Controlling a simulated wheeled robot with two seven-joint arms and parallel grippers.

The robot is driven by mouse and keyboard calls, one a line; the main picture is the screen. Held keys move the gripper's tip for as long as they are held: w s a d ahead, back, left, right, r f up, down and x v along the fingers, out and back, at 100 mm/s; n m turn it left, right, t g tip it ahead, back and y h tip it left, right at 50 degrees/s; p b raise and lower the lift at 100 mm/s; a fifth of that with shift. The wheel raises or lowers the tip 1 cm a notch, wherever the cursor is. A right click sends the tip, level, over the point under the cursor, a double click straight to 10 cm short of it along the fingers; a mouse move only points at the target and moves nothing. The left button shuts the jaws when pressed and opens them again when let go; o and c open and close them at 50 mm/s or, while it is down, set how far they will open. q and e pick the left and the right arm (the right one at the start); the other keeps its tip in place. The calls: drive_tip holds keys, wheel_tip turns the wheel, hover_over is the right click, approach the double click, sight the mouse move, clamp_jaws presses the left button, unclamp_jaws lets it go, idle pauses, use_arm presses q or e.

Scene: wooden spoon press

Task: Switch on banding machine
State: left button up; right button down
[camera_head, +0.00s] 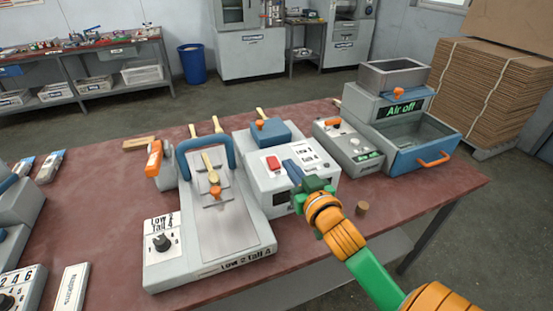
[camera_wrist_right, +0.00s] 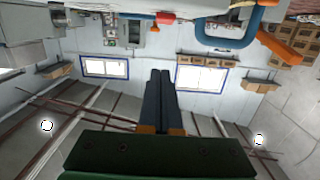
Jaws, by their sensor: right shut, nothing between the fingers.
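A white box machine (camera_head: 265,190) with a red switch (camera_head: 273,162) and small printed labels on its top stands mid-table; a blue block (camera_head: 270,132) with an orange knob sits at its back. I cannot read a label naming it as the banding machine. My right gripper (camera_head: 292,170) is shut and empty, over the box's top and front edge, just right of the red switch. I cannot tell whether it touches the box. In the right wrist view its dark fingers (camera_wrist_right: 161,100) are together. My left gripper is not in view.
Left of the box is a press (camera_head: 225,225) with a blue handle, a spoon on it and a dial. To the right are a grey control box (camera_head: 350,145) and a machine (camera_head: 390,115) reading "Air off".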

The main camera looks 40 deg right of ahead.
hover_over(276, 164)
drive_tip(key=v, duration=0.2)
drive_tip(key=shift+f+p, duration=0.35)
drive_tip(key=f, duration=0.2)
drive_tip(key=w+f, duration=0.1)
drive_tip(key=f, duration=0.1)
drive_tip(key=shift+w+d+f+b, duration=0.1)
drive_tip(key=shift+b, duration=0.2)
drive_tip(key=p, duration=0.2)
drive_tip(key=g+p, duration=0.1)
drive_tip(key=p, duration=0.1)
drive_tip(key=shift+w+f, duration=0.1)
drive_tip(key=shift+w, duration=0.15)
drive_tip(key=shift+f, duration=0.15)
drive_tip(key=r+p, duration=0.4)
drive_tip(key=shift+w+d+r, duration=0.15)
drive_tip(key=shift+w+r, duration=0.15)
drive_tip(key=shift+r, duration=0.05)
drive_tip(key=r+v, duration=0.1)
drive_tip(key=v, duration=0.8)
drive_tip(key=shift+r, duration=0.35)
